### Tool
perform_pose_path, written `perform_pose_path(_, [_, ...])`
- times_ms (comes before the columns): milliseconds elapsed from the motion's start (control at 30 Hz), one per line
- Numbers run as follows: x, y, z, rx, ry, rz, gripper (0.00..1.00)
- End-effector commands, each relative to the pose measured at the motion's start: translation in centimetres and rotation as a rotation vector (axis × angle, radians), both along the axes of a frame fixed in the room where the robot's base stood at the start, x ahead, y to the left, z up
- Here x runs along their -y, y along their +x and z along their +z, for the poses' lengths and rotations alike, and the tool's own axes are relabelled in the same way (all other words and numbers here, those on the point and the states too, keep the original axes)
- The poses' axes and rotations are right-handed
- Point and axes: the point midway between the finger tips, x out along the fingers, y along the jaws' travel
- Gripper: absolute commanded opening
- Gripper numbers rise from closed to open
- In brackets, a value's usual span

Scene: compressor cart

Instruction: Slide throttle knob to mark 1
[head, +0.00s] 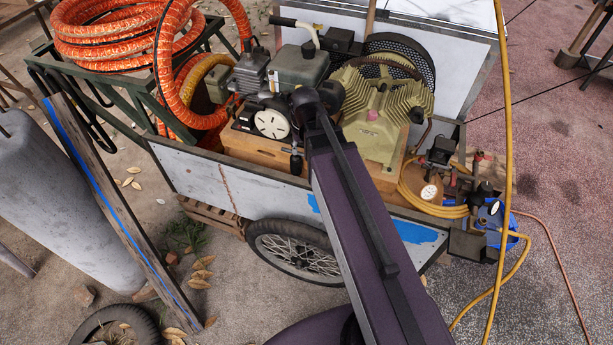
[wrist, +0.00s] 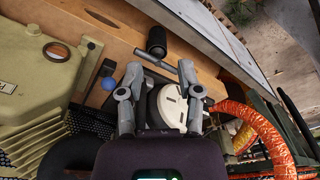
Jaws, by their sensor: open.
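My gripper (wrist: 160,70) is open in the wrist view, one finger on each side, over the wooden base of the engine unit. A black cylindrical knob (wrist: 156,42) stands on the wood just beyond the fingertips, with a grey bar below it crossing between the fingers. This may be the throttle knob; no mark 1 is readable. A small blue ball (wrist: 107,68) lies left of the fingers. In the head view a dark knob (head: 294,160) hangs below the dial (head: 272,124); my arm hides the gripper.
The olive finned compressor (head: 376,120) stands close to the right of my arm. Orange hose (head: 112,38) is coiled at the left. The grey cart side (head: 200,178) and its wheel (head: 295,254) are in front. A yellow hose (head: 505,120) hangs at the right.

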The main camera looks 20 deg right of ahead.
Motion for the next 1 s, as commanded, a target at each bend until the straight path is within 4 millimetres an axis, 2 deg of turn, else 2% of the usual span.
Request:
perform_pose_path(33, [0.0, -0.7, -0.9, -0.008, -0.001, -0.003, 0.46])
perform_pose_path(100, [-0.1, -1.4, -1.5, -0.019, -0.003, -0.007, 0.46])
perform_pose_path(500, [-0.2, -4.7, -4.3, -0.074, -0.013, -0.030, 0.46])
perform_pose_path(1000, [-0.3, -5.4, -4.8, -0.088, -0.015, -0.037, 0.46])
